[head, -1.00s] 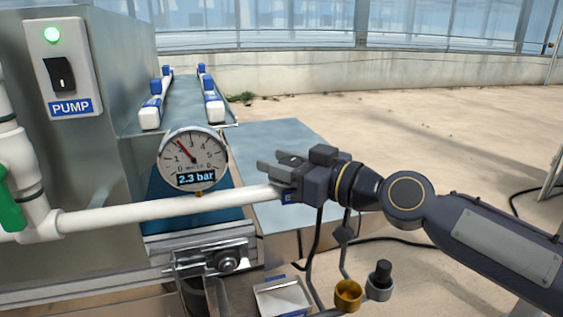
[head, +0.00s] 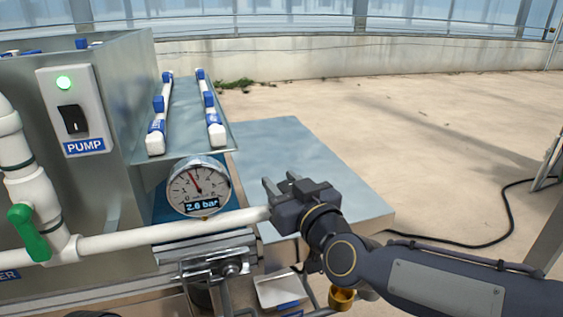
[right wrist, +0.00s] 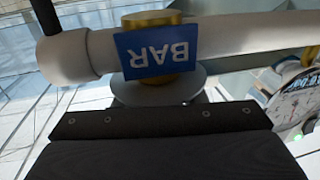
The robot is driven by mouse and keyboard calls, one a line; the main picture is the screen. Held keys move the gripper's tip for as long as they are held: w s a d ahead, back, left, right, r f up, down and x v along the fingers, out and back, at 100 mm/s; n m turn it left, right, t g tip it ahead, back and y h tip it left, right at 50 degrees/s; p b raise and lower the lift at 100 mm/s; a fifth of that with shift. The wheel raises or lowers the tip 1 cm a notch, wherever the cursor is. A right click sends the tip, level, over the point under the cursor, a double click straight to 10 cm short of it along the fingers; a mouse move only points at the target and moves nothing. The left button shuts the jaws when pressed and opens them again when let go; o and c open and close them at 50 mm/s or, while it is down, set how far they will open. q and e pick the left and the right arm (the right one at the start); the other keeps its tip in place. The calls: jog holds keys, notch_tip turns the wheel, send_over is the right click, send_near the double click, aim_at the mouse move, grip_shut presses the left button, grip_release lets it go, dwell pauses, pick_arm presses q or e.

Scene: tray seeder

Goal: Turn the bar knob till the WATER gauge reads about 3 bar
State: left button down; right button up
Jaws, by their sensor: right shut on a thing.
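The round white WATER gauge (head: 198,188) sits on the white pipe in the head view. Its display reads 2.6 bar and its needle points up and slightly left. My right gripper (head: 281,183) is at the right end of that pipe, shut on the bar knob. The knob is hidden behind the gripper in the head view. In the right wrist view, a blue BAR label (right wrist: 157,52) shows upside down on a brass collar, with the grey round knob (right wrist: 160,91) below it, partly covered by the dark gripper body. My left gripper is not in view.
The PUMP switch (head: 73,119) on the left has a lit green lamp. A green valve handle (head: 28,233) stands on the pipe at the left. A blue-grey bench top (head: 320,170) lies behind my right gripper. A small white tray (head: 281,288) is below.

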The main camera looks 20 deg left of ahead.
jog(key=m+t+h+p, duration=0.2)
jog(key=h+p, duration=0.1)
jog(key=m+t+h+p, duration=0.1)
jog(key=p, duration=0.1)
jog(key=shift+r, duration=0.25)
jog(key=m+h, duration=0.1)
jog(key=m+h+p, duration=0.1)
jog(key=t+h+p, duration=0.1)
jog(key=shift+w+d+f+m+h, duration=0.1)
jog(key=shift+w+d+m+h, duration=0.05)
jog(key=shift+d+m+h, duration=0.2)
jog(key=shift+w+d+f+m+t+h+p, duration=0.1)
jog(key=shift+m+t+h+p, duration=0.1)
jog(key=shift+m+h+p, duration=0.55)
jog(key=shift+d+m+t+h+p, duration=0.1)
jog(key=shift+m+t+h+p, duration=0.25)
jog(key=shift+h, duration=0.65)
jog(key=o, duration=1)
